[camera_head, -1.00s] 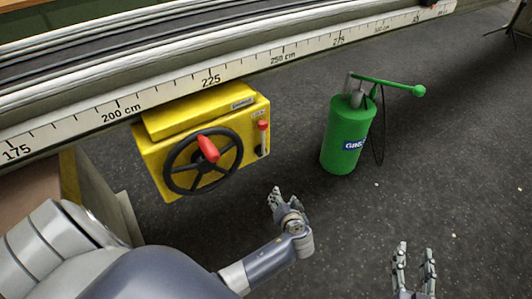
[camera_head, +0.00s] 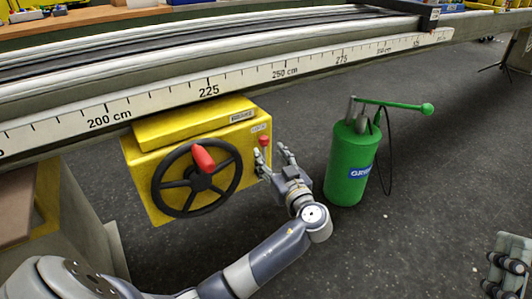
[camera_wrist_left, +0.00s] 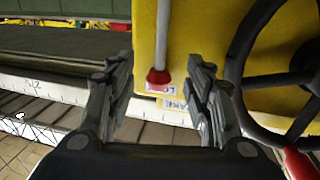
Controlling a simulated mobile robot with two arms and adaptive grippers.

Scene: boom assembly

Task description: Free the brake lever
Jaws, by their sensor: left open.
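The brake lever is a pale rod with a red knob (camera_head: 263,140) on the right of the front of a yellow box (camera_head: 190,135). In the left wrist view the knob (camera_wrist_left: 158,76) and rod (camera_wrist_left: 163,35) show upside down between my fingers. My left gripper (camera_head: 272,160) is open in front of the lever, a finger to each side of it in the wrist view. I see no clear contact. In the head view the lower rod is partly hidden by a finger. My right gripper (camera_head: 508,265) shows only partly at the right edge; its opening is unclear.
A black handwheel (camera_head: 165,185) with a red grip (camera_head: 203,158) is left of the lever. A green canister (camera_head: 352,165) with a pump handle stands right of my left gripper. The beam with a scale (camera_head: 250,78) runs above the box. Dark floor lies open below.

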